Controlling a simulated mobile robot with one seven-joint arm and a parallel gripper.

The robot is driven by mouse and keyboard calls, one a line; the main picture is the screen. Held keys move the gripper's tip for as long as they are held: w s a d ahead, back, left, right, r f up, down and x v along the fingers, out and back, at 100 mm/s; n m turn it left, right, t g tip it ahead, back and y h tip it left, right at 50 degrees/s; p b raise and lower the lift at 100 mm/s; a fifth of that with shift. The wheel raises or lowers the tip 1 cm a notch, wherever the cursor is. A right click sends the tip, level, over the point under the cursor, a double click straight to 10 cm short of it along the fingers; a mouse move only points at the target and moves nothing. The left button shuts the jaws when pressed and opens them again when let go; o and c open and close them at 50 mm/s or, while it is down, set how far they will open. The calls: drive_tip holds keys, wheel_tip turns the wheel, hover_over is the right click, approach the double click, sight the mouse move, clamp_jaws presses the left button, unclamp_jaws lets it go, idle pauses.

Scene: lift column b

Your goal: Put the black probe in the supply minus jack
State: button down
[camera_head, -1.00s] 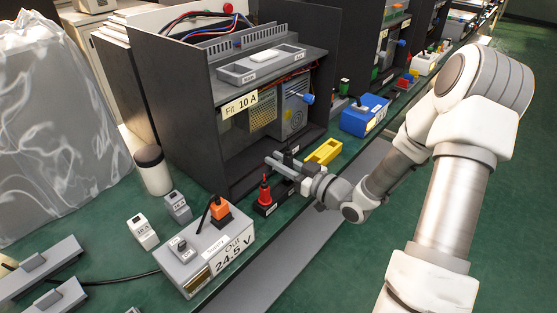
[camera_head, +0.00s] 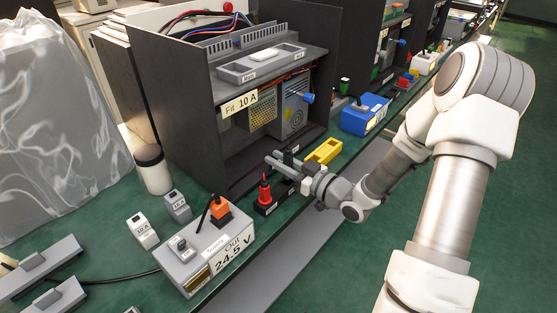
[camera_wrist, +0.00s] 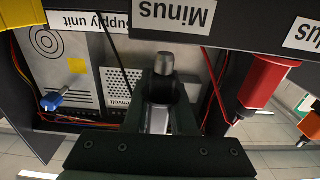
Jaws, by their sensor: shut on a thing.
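My gripper (camera_head: 283,161) is in front of the open dark cabinet, beside the red probe. In the wrist view its dark fingers (camera_wrist: 160,112) are shut on a dark piece with a grey round end, which I take to be the black probe (camera_wrist: 163,88). The fingers hide much of it. The red probe (camera_head: 264,191) stands upright in a low black block (camera_head: 266,207). It also shows upside down in the wrist view (camera_wrist: 268,84), to the right of the fingers. A "Minus" label (camera_wrist: 172,12) is at the top of that view. I cannot make out the jack opening.
The supply unit (camera_head: 292,112) is inside the cabinet. A grey box (camera_head: 205,255) marked "Out 24.5 V" bears an orange plug (camera_head: 220,211). A yellow tray (camera_head: 324,151) and a blue box (camera_head: 364,115) lie beyond my gripper. A white-and-black bottle (camera_head: 153,170) stands left.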

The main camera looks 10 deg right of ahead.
sight(285, 177)
drive_tip(key=shift+f+b, duration=1.95)
drive_tip(key=shift+f, duration=0.25)
drive_tip(key=c, duration=0.7)
unclamp_jaws()
drive_tip(key=shift+o, duration=0.2)
drive_tip(key=p+v, duration=0.3)
drive_tip(key=v, duration=1.4)
drive_tip(key=shift+s, duration=0.15)
drive_tip(key=shift+d+r, duration=0.1)
